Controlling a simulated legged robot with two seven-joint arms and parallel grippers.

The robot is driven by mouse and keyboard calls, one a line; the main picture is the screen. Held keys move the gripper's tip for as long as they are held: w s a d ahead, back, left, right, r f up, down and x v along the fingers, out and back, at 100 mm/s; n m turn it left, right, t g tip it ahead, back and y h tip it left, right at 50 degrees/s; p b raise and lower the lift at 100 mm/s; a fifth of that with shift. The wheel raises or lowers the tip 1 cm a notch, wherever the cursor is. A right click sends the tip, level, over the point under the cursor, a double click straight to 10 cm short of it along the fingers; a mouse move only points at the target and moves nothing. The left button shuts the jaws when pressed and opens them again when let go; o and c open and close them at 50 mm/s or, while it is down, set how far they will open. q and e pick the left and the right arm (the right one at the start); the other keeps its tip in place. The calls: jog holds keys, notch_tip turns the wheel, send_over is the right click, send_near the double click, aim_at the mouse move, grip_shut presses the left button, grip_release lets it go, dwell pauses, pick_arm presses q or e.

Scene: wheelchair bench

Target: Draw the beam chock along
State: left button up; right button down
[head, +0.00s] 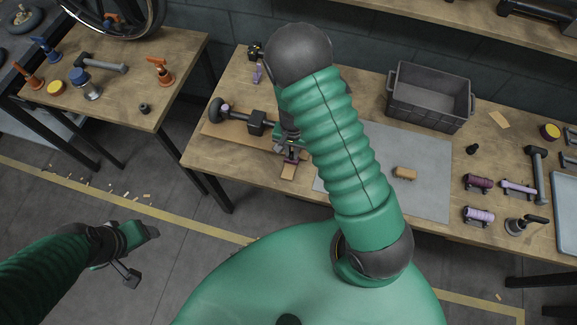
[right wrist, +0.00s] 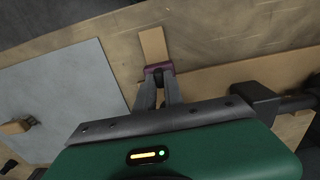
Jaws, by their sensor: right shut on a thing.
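I cannot tell whether the chock touches the strip. My left gripper (head: 137,250) is over the floor, away from the benches; its finger opening is unclear.
A wood board (head: 228,134) and a dark bar with a black block (head: 257,122) lie beside the gripper. A grey mat (head: 425,185) bears a small wooden block (head: 404,173). A grey crate (head: 430,97) stands behind; several tools and purple parts lie at right.

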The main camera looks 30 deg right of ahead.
jog(key=shift+w+d, duration=0.9)
jog(key=shift+d, duration=0.05)
jog(key=c, duration=1.2)
grip_release()
jog(key=shift+s+a, duration=0.1)
jog(key=shift+c, duration=0.2)
jog(key=shift+r, duration=0.15)
notch_tip(320, 180, up, 7)
jog(key=p, duration=0.6)
